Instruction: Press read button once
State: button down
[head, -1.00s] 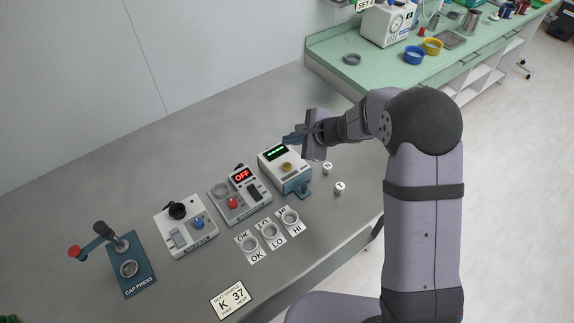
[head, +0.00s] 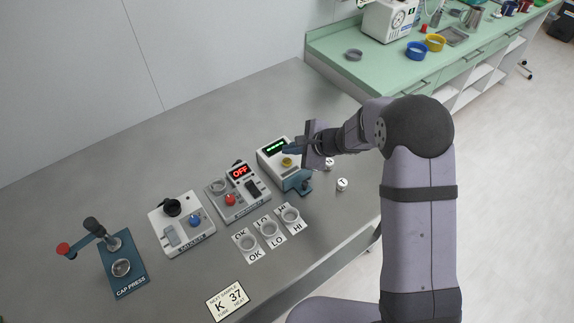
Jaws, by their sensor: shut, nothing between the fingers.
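A white device (head: 268,155) with a small green display (head: 275,145) stands at the right end of the row on the grey bench. A round yellow button (head: 287,162) sits on its top face, below the display; I cannot read a label on it. My gripper (head: 291,148) is shut and empty, its bluish fingers pointing left. In the picture its tips lie just above the yellow button and cover the right end of the display. I cannot tell how high they are over the device. The yellow button is in plain view.
To the left stand a device with a red OFF display (head: 239,171) and red button, a device with a blue button (head: 195,220), and a cap press (head: 122,268). Ring holders (head: 269,229) on labelled cards and two small white pieces (head: 342,184) lie in front.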

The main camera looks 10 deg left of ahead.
aim_at(290, 163)
jog(key=shift+f+b, duration=0.65)
jog(key=shift+f, duration=0.3)
jog(key=shift+f+b, duration=0.9)
jog(key=shift+b, duration=0.4)
dwell(2.2)
jog(key=shift+r, duration=0.15)
dwell(0.3)
jog(key=shift+r+p, duration=0.6)
jog(key=shift+r, duration=0.15)
jog(key=shift+r+p, duration=1.85)
jog(key=shift+r, duration=0.7)
